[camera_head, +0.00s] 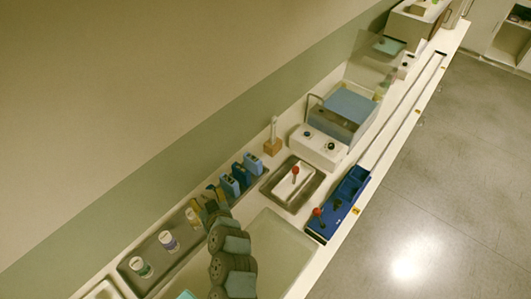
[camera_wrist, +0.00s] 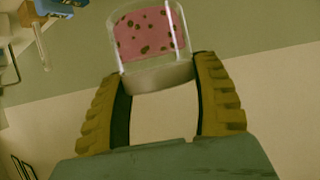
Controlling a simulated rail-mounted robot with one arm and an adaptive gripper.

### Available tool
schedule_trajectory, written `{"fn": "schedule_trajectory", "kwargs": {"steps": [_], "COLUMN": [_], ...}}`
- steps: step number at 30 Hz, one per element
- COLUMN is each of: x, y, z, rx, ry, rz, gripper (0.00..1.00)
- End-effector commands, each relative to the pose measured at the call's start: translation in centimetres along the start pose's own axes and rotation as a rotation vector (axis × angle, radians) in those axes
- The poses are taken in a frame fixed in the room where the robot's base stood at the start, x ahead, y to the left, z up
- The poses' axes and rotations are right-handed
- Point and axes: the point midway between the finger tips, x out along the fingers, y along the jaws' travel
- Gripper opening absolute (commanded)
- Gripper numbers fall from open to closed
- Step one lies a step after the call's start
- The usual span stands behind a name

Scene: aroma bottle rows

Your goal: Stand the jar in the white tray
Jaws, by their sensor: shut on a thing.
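My gripper (camera_wrist: 163,95) is shut on a clear jar (camera_wrist: 150,32) with a pink, dark-spotted label. Its two yellow fingers press on opposite sides of the jar's pale grey end band, and the jar's glass body points away from my palm. In the head view my gripper (camera_head: 210,200) is over the bench beside the blue boxes; I cannot make out the held jar there. A pale rectangular tray or basin (camera_head: 268,243) lies right of my arm, partly hidden by it. The corner of another white tray (camera_head: 101,292) shows at the bottom left. I cannot tell which is the white tray.
Blue boxes (camera_head: 240,174), a white device with a red knob (camera_head: 292,182), a blue rack (camera_head: 338,205) and a white instrument (camera_head: 318,147) stand further up the bench.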

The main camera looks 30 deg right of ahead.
Motion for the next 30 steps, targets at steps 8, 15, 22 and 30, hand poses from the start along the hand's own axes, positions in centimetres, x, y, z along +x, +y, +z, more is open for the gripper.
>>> {"fn": "schedule_trajectory", "kwargs": {"steps": [8, 15, 22, 30], "x": [0.2, 0.1, 0.4, 1.9], "y": [-3.0, -5.6, -6.9, -6.5], "z": [-0.2, -0.2, 0.5, 2.9], "rx": [0.003, 0.003, -0.002, 0.010], "ry": [0.006, 0.003, 0.002, -0.001], "rz": [-0.002, -0.002, 0.005, 0.027], "gripper": [0.25, 0.25, 0.25, 0.25]}}
